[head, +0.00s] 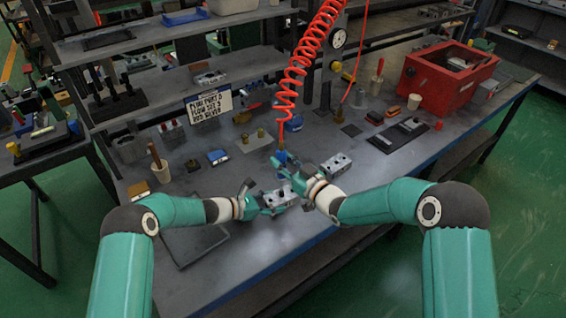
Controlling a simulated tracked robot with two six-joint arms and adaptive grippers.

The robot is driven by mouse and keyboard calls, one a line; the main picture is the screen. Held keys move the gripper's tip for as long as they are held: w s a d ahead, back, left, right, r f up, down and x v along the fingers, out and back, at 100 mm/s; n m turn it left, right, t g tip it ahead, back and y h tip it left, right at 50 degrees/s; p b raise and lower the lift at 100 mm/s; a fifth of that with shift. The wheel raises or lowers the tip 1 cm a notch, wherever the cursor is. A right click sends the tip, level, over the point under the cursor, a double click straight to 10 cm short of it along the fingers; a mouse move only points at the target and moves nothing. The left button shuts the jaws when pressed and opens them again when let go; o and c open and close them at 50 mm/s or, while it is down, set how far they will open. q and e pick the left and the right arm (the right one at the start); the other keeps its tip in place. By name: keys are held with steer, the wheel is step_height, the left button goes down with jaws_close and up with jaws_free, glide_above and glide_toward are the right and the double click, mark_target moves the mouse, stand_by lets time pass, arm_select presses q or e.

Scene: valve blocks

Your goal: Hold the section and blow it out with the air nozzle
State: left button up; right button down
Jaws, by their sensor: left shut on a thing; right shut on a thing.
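My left gripper (262,202) is shut on a grey metal valve section (281,197) with dark holes in its top, close above the bench near its front edge. My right gripper (289,172) is just behind and above the section, shut on the air nozzle (282,156). The nozzle shows as a small blue part at the end of the red coiled hose (292,85); its tip is hidden by the gripper. I cannot tell whether the nozzle touches the section.
Another grey metal block (337,164) lies just right of my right gripper. A dark flat plate (190,246) lies front left. A red bin (440,85) stands back right. A lettered sign (210,106), cups and small parts stand behind.

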mark_target(283, 150)
steer(key=shift+r, duration=3.3)
arm_select(q)
steer(key=o, duration=1.6)
steer(key=shift+o, duration=0.2)
